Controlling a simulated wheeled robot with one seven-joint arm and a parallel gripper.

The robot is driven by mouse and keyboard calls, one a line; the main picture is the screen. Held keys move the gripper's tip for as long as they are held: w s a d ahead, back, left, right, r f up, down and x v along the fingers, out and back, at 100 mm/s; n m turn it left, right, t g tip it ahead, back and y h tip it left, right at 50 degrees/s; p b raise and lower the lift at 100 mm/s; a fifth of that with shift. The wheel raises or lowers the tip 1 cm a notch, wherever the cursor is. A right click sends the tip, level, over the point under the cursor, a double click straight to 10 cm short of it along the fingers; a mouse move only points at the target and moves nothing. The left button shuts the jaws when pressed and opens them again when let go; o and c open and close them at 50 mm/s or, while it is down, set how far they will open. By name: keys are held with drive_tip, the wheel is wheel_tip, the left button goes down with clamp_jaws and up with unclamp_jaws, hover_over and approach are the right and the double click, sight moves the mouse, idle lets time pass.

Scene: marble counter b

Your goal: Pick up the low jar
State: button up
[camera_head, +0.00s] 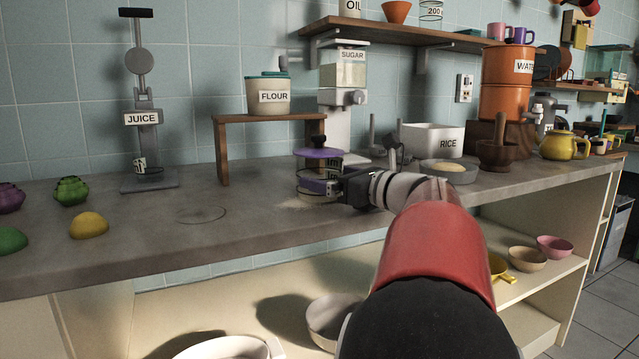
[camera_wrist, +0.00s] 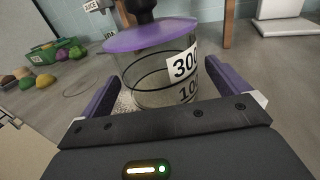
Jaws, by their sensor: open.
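The low jar (camera_head: 320,166) stands upright on the grey counter, in front of the right end of a small wooden shelf. It is clear, with a purple lid, a dark knob and black measuring marks; it fills the middle of the wrist view (camera_wrist: 150,79), where "300" shows on a white label. My gripper (camera_head: 318,187) is at the jar's lower body, low over the counter. In the wrist view its purple fingers (camera_wrist: 158,84) are open, one on each side of the jar. Whether they touch the glass cannot be told.
The small wooden shelf (camera_head: 222,152) carries a flour canister (camera_head: 268,97). A sugar dispenser (camera_head: 343,100) stands behind the jar, with a white rice box (camera_head: 432,140) and a grey bowl (camera_head: 449,172) to the right. A juice stand (camera_head: 146,130) is at left. The counter left of the jar is mostly clear.

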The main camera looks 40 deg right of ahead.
drive_tip(key=w, duration=0.3)
drive_tip(key=shift+w+a, duration=0.15)
drive_tip(key=shift+a, duration=0.2)
drive_tip(key=c, duration=1)
drive_tip(key=shift+c, duration=0.2)
drive_tip(key=shift+r, duration=0.15)
